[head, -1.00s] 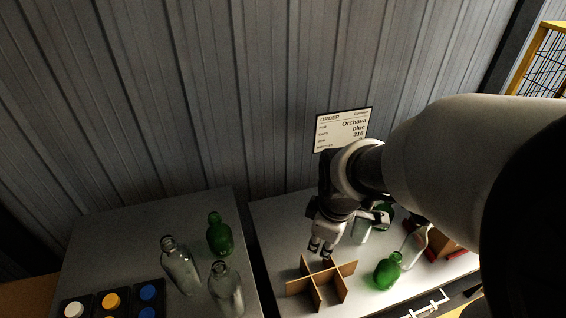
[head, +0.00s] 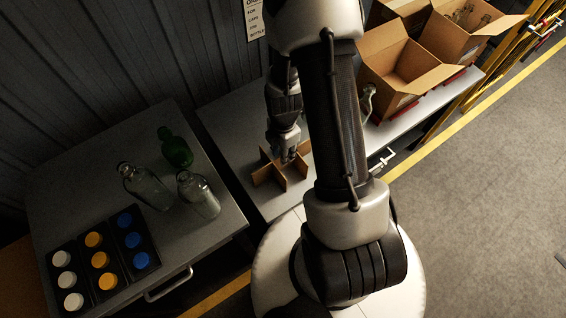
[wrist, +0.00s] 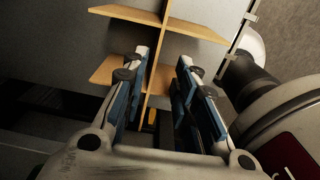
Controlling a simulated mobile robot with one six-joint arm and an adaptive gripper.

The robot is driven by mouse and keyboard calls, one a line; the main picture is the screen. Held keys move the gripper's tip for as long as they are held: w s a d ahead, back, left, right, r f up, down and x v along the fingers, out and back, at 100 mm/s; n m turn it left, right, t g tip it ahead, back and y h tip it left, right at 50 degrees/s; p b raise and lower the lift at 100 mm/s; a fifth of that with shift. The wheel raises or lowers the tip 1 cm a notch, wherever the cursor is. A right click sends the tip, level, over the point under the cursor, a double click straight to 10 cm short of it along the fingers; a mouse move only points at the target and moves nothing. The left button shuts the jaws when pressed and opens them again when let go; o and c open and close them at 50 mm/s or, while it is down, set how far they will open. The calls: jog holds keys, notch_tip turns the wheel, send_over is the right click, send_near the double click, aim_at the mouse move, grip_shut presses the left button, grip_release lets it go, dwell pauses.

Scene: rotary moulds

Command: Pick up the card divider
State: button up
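The card divider (head: 269,174) is a brown cardboard cross of interlocking panels. It stands on the grey table right of the gap in the head view, near the table's front. My gripper (head: 289,158) is over it, low and close to its top edges. In the wrist view my gripper (wrist: 163,60) is open, with two blue-padded fingers apart. One long panel of the divider (wrist: 195,28) runs between the fingers, and cross panels extend to both sides. I see no finger clearly pressing on the card. My arm hides part of the divider's surroundings in the head view.
Green (head: 175,148) and clear bottles (head: 199,195) stand on the left table beside a black tray (head: 88,250) of white, orange and blue caps. Open cardboard boxes (head: 405,68) stand at the right. A clear bottle (head: 367,103) is partly behind my arm.

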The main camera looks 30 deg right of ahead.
aim_at(283, 169)
jog(key=f+b, duration=0.1)
jog(key=f, duration=0.2)
jog(key=f+b, duration=0.1)
jog(key=f, duration=0.2)
jog(key=f+b, duration=0.1)
jog(key=f, duration=0.2)
jog(key=shift+w+d, duration=0.25)
jog(key=shift+w, duration=0.1)
jog(key=shift+r, duration=0.1)
jog(key=shift+c, duration=0.2)
grip_shut()
